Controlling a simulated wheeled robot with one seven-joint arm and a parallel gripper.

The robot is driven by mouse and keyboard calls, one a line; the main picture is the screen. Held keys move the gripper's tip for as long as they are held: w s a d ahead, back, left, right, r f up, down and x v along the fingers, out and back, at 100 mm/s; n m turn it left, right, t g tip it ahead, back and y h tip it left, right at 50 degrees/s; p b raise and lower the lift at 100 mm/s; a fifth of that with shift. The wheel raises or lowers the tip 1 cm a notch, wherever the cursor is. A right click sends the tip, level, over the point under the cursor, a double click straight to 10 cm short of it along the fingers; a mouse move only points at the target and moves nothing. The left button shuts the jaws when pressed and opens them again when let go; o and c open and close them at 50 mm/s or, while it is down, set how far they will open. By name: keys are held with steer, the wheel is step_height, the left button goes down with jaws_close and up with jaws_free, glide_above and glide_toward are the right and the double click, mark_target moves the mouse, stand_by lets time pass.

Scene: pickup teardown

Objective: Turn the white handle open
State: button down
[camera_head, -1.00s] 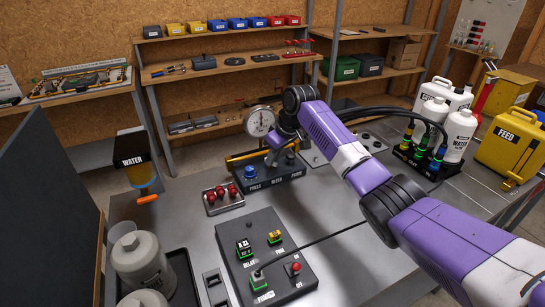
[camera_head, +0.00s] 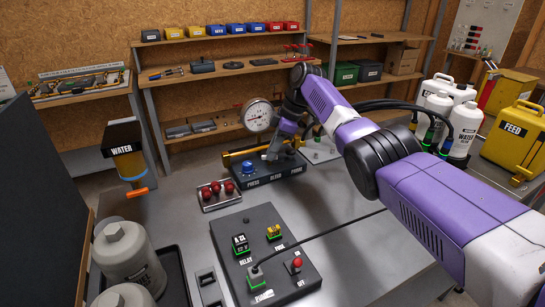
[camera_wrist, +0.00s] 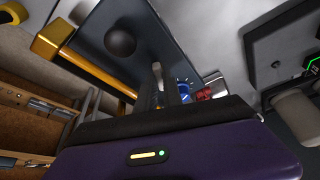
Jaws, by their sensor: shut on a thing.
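The dark panel (camera_head: 270,179) labelled PRESS, BLEED and PRIME stands at the back of the grey bench. It carries a blue knob (camera_head: 247,168) at its left end. My gripper (camera_wrist: 168,88) reaches down to the middle of this panel and is shut on a small pale piece, seemingly the white handle (camera_wrist: 157,74). My fingers hide most of the handle, so its angle cannot be told. The gripper (camera_head: 277,153) is small and partly hidden by my wrist in the head view. The blue knob also shows in the wrist view (camera_wrist: 184,88), beside the fingers.
A pressure gauge (camera_head: 258,115) stands behind the panel, close to my wrist. A yellow bar (camera_head: 240,155) runs behind the panel. A tray with red knobs (camera_head: 217,191) and a relay and fuse panel (camera_head: 262,250) lie in front. White bottles (camera_head: 465,128) stand at right.

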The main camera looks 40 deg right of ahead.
stand_by(0.4)
steer(key=c, duration=1.5)
jaws_free()
steer(key=shift+b+v, duration=0.45)
steer(key=shift+v, duration=3.45)
steer(key=shift+o, duration=0.3)
